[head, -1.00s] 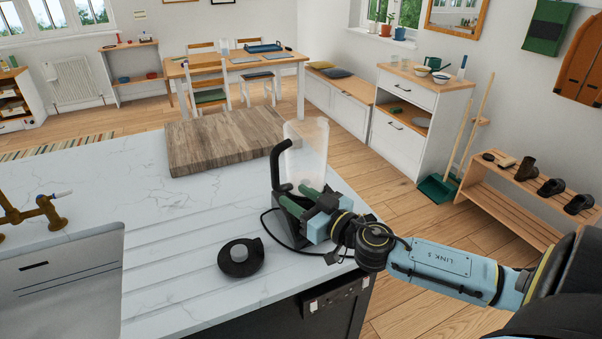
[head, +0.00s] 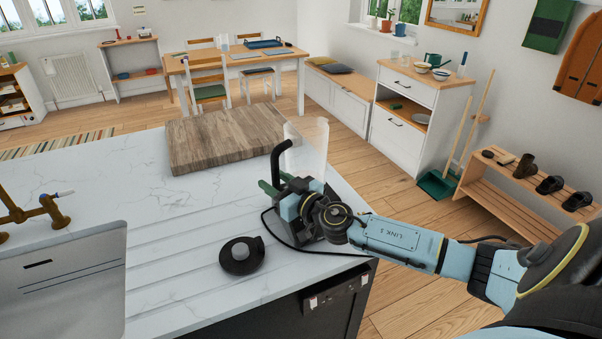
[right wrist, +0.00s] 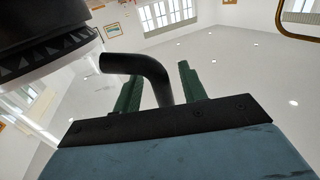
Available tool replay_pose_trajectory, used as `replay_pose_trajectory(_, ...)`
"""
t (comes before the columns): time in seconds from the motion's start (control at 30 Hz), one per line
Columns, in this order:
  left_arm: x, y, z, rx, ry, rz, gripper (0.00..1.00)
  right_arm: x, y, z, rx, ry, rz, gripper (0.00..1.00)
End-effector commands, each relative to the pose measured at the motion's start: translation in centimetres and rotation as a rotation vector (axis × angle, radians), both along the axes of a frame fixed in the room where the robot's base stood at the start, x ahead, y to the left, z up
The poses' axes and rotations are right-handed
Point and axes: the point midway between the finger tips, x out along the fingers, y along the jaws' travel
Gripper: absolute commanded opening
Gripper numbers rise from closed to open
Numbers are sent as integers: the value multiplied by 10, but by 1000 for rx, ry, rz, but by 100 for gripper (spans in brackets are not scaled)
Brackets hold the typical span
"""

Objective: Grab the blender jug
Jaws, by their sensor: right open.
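The blender jug (head: 311,148) is clear, with a black curved handle (head: 279,156) on its left side. It stands on the dark blender base near the counter's right edge. My right gripper (head: 277,183) is at the handle, its green fingers pointing left and apart. In the right wrist view the black handle (right wrist: 146,68) runs down between the two open fingers (right wrist: 160,84), with a gap to the right finger. I cannot tell whether it touches the left one. The jug's lower part is partly hidden by my gripper. My left gripper is out of view.
A black lid (head: 241,256) lies on the white counter (head: 150,230) in front of the blender, with a cord running nearby. A wooden board (head: 225,138) lies behind and left. A sink (head: 65,280) and brass tap (head: 35,210) are at the left.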

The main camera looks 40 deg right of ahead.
Motion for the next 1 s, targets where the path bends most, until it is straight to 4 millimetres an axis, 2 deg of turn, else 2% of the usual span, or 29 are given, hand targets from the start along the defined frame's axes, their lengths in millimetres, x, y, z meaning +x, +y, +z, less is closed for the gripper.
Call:
replay_pose_trajectory(0.23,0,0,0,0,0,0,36,1,0,0,1,0,0,42)
replay_pose_trajectory(0.57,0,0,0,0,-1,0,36,1,1,-1,1,1,1,0)
replay_pose_trajectory(1.0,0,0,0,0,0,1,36,1,1,1,1,-3,1,0)
